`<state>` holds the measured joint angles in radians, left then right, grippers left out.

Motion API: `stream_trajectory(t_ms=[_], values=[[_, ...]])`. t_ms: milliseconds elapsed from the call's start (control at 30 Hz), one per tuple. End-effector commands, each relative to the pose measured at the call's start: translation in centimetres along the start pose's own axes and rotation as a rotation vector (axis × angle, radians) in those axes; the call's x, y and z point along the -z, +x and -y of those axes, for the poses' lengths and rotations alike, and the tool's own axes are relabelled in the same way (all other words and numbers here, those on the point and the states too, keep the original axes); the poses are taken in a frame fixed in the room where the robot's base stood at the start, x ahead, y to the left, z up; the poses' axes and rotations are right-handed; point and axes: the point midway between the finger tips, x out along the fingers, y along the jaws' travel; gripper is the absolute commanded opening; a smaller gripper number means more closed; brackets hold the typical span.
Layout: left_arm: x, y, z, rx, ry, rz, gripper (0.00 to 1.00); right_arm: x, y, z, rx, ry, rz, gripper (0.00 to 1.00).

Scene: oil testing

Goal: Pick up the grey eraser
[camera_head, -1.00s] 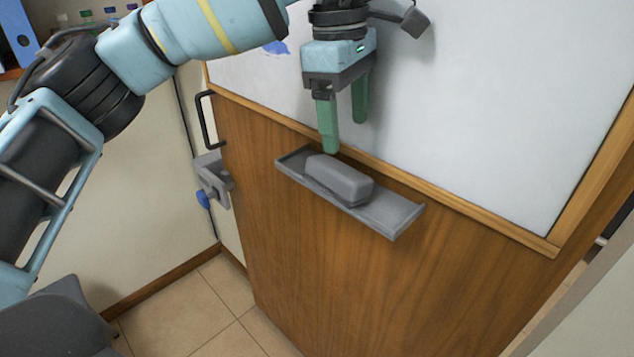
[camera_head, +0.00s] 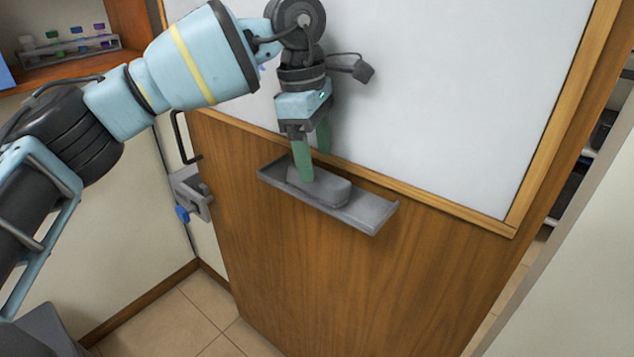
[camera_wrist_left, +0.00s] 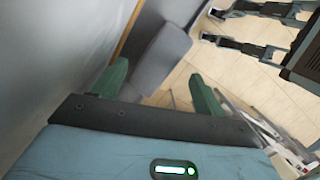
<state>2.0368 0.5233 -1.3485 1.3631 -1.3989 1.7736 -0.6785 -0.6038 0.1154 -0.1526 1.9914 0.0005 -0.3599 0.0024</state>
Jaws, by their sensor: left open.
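The grey eraser (camera_head: 328,191) is a rounded block lying on a narrow grey tray (camera_head: 372,214) below the whiteboard. My left gripper (camera_head: 315,166) points down over the eraser's left part with its green fingers apart. The nearer fingertip overlaps the eraser's near left side in the head view; contact cannot be told. The farther finger is on the whiteboard side, its tip partly hidden. In the left wrist view, the grey eraser (camera_wrist_left: 163,55) shows beyond and between the open fingers of the left gripper (camera_wrist_left: 159,72). My right gripper is not seen.
The whiteboard (camera_head: 430,90) with its wooden frame rises close behind the tray. A wooden panel (camera_head: 350,280) is below. A black handle (camera_head: 183,140) and a grey bracket with a blue knob (camera_head: 183,214) are to the left. A rack of coloured-cap vials (camera_head: 75,45) stands on a shelf.

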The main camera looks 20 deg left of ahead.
Motion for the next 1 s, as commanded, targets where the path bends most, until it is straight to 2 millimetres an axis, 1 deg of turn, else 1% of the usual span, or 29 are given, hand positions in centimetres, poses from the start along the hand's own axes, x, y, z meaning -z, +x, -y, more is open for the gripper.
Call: stream_trajectory(t_ms=[67, 267, 400, 500, 700, 767, 1000], values=[[0.1, 0.4, 0.0, 0.000, 0.000, -0.001, 0.72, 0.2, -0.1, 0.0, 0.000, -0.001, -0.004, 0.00], [0.4, 2.9, 0.2, -0.002, 0.000, -0.002, 0.72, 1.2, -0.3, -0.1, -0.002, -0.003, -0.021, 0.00], [0.3, 4.5, 0.1, -0.001, 0.001, -0.001, 0.72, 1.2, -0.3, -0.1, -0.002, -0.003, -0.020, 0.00], [0.4, 5.0, 0.1, -0.001, 0.000, -0.001, 0.72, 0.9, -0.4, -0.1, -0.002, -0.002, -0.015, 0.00], [0.4, 5.1, 0.1, -0.001, 0.000, -0.001, 0.72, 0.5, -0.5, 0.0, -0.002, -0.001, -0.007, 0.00], [0.4, 5.1, 0.1, -0.001, 0.000, -0.001, 0.66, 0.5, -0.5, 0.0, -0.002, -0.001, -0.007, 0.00], [0.4, 5.1, 0.1, -0.001, 0.000, -0.001, 0.34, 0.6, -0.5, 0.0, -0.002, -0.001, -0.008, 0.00]])
